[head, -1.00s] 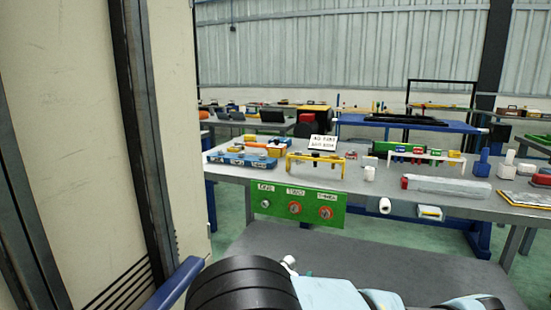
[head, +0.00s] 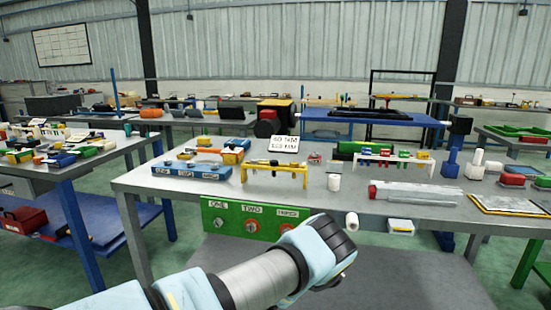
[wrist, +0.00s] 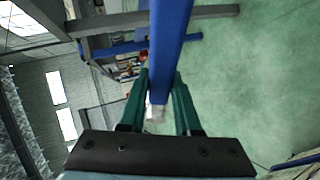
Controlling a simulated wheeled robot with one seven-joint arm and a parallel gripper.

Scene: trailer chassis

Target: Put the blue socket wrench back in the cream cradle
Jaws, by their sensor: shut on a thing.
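In the wrist view my gripper (wrist: 160,92), with dark green fingers, is shut on a long blue bar, the blue socket wrench (wrist: 170,35). The bar runs from the top of the picture down between the fingers, with a small pale piece at its lower end. Green floor shows beyond it. The head view shows part of my arm but neither the gripper nor the wrench. I cannot pick out the cream cradle for certain; a white rack (head: 392,160) with several coloured pieces stands on the grey workbench (head: 300,200).
A blue tray (head: 190,170), a yellow stand (head: 275,167) and a clear-looking block (head: 415,192) are on the workbench. A green panel with knobs (head: 252,218) hangs at its front edge. A cluttered side table (head: 68,165) stands at left; green floor lies between.

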